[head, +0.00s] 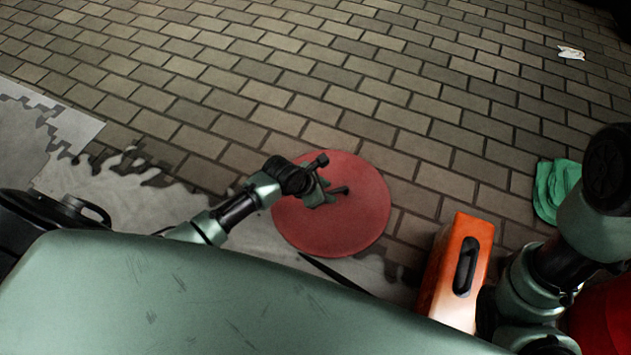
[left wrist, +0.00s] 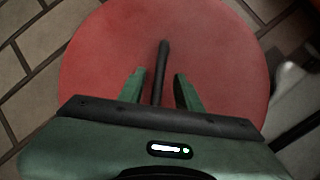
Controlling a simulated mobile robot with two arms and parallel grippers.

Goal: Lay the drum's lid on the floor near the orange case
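The drum's lid (head: 360,220) is a flat red disc to the left of the orange case (head: 461,265), with a gap between them. It looks level over the floor; I cannot tell whether it touches it. My left gripper (head: 333,178) is over the lid. In the left wrist view the lid (left wrist: 225,60) fills the middle, and a black bar handle (left wrist: 161,65) lies between the two fingers of my left gripper (left wrist: 160,80). Red shows on both sides of the bar, so the fingers are apart from it. My right gripper is not seen.
A red rounded body (head: 606,320), perhaps the drum, is cut off at the lower right. A green cloth (head: 552,190) lies behind the orange case. A grey sheet (head: 115,195) with ragged edges covers the floor at left. A white scrap (head: 570,53) lies far right. Bare bricks are clear beyond.

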